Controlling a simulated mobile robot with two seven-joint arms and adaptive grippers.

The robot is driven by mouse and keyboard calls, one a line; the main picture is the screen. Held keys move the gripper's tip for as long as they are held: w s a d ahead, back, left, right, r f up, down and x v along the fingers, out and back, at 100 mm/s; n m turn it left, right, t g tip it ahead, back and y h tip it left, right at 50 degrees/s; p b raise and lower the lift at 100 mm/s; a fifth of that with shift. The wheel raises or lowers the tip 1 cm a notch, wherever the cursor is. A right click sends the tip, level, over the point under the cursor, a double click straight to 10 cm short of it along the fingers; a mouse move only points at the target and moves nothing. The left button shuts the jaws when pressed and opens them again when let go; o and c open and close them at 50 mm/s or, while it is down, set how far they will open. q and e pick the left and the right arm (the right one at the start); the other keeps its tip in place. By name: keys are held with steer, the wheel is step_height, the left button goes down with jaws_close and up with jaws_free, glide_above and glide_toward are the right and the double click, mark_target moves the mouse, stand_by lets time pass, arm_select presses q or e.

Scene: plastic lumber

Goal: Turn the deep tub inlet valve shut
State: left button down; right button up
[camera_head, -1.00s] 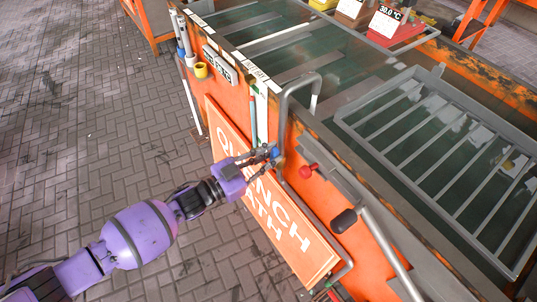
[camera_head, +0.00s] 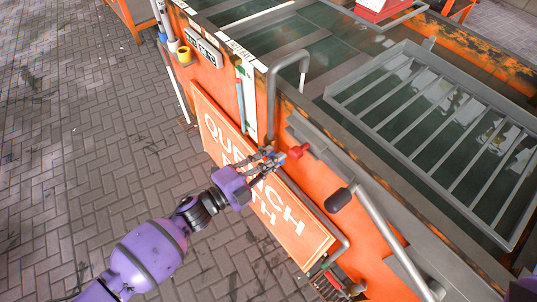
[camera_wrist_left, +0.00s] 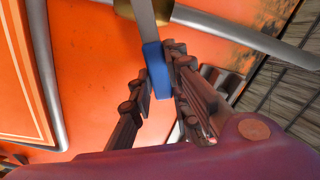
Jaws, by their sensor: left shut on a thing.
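A lever with a blue grip (camera_wrist_left: 156,68) on a flat grey bar runs up to a brass-coloured body (camera_wrist_left: 165,12) at the top of the left wrist view. My left gripper (camera_wrist_left: 160,90) has its fingers on either side of the blue grip and is shut on it. In the head view my left gripper (camera_head: 277,160) is at the orange tub wall, below the bent grey pipe (camera_head: 290,62), with a red knob (camera_head: 298,151) close beside its fingertips. The fingers hide most of the lever there. I cannot read which valve this is. My right gripper is not in view.
The orange QUENCH sign (camera_head: 225,140) is just beside my left gripper. A grey bar with a black grip (camera_head: 339,200) slopes along the wall to the right. A grey rack (camera_head: 440,120) lies over the tub. The paved floor (camera_head: 70,150) at left is clear.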

arm_select(q)
steer(key=shift+s+d+f+m+b, duration=0.2)
steer(key=shift+f+m+b, duration=0.7)
steer(key=shift+m, duration=0.45)
steer(key=shift+s+d+f+m+b, duration=0.1)
steer(key=shift+s+f+m+b, duration=0.1)
steer(key=shift+f+m+b, duration=0.95)
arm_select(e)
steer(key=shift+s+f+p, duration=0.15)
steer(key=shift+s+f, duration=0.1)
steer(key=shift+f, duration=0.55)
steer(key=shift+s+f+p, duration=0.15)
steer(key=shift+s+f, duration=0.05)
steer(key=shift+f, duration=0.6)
arm_select(q)
steer(key=shift+r+m, duration=0.2)
steer(key=shift+m, duration=0.1)
steer(key=c, duration=1.6)
jaws_free()
steer(key=shift+c, duration=0.2)
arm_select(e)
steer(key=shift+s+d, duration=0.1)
arm_select(q)
steer(key=shift+a, duration=0.1)
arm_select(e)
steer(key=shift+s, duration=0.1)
arm_select(q)
steer(key=v, duration=1.2)
